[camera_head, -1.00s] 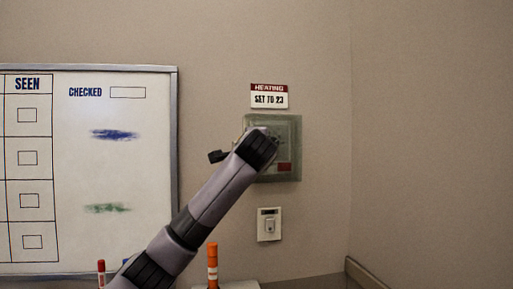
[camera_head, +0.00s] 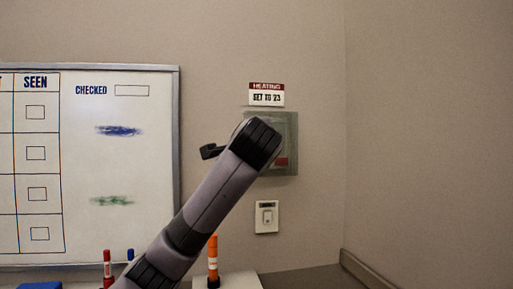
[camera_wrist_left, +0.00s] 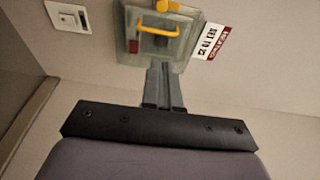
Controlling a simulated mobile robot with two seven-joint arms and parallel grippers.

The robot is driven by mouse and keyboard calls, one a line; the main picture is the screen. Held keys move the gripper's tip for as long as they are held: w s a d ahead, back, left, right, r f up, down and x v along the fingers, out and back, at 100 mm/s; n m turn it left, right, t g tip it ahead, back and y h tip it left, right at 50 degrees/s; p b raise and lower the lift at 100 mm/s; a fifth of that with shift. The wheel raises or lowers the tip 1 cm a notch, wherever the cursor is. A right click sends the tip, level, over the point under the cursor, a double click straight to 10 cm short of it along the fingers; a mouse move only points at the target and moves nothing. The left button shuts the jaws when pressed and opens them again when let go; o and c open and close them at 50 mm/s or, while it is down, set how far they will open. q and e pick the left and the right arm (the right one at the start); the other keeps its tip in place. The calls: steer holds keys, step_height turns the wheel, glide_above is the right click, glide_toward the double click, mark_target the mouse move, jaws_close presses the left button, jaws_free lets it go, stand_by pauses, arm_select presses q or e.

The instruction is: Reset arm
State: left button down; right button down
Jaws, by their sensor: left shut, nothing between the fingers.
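My left arm rises from the bottom of the head view and its wrist covers much of a grey-green wall box (camera_head: 288,130) under a heating sign (camera_head: 266,94) reading "SET TO 23". The left fingers are hidden behind the wrist there. In the left wrist view, my left gripper (camera_wrist_left: 163,88) is shut and empty, its fingers pointing at the box (camera_wrist_left: 133,20). The box has a yellow handle (camera_wrist_left: 158,30) and a red patch. The gap between fingertips and box is hard to judge. My right gripper is not in view.
A whiteboard (camera_head: 150,170) hangs at left. Below the box is a white wall switch (camera_head: 266,217), also in the left wrist view (camera_wrist_left: 68,15). An orange marker (camera_head: 213,258), a red marker (camera_head: 107,264) and a blue one (camera_head: 131,255) stand low. The right wall is bare.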

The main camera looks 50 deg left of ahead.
arm_select(q)
steer(key=shift+s+d, duration=0.3)
